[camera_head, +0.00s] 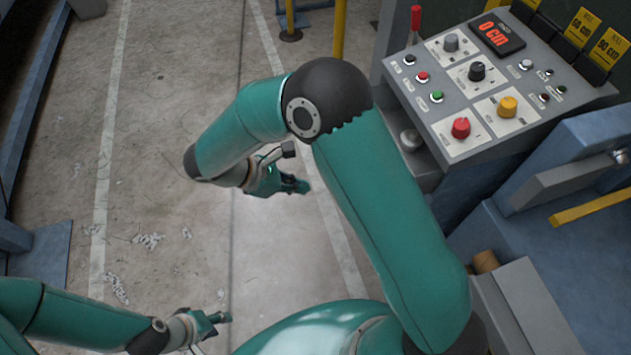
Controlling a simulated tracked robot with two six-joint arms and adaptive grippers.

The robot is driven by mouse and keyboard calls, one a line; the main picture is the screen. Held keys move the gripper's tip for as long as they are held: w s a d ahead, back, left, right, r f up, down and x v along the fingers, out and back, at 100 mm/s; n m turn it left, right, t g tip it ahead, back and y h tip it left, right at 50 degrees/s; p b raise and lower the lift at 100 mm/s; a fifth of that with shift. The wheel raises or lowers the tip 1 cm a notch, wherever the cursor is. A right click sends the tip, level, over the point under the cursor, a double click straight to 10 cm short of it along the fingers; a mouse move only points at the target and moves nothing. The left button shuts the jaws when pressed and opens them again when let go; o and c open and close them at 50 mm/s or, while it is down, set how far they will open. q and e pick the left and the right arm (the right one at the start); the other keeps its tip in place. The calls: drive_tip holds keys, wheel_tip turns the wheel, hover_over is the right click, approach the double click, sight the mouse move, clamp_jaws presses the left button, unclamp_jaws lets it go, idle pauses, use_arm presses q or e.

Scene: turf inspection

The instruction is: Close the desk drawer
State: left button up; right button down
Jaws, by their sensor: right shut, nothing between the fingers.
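No desk drawer can be made out in this view. My right arm crosses the middle of the view and bends down, and its gripper (298,186) is shut and empty above the concrete floor. It is left of the control console (420,110) and apart from it. My left gripper (222,319) is low in the view, over the floor, touching nothing that I can see. It is too small to tell whether its fingers are open. My right arm hides part of the floor and of the console's lower left side.
The console carries knobs, buttons, a red-handled lever (415,22) and a display (497,34) reading 0 cm. Blue metal machinery (560,165) with a yellow bar (590,207) stands at the right. A yellow post (339,30) stands at the back. Open floor (170,120) with white lines lies left.

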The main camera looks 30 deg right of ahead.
drive_tip(key=d+r+p+x, duration=0.1)
drive_tip(key=p+x, duration=0.2)
drive_tip(key=x, duration=0.9)
drive_tip(key=shift+s+d+r, duration=0.3)
drive_tip(key=shift+d, duration=0.05)
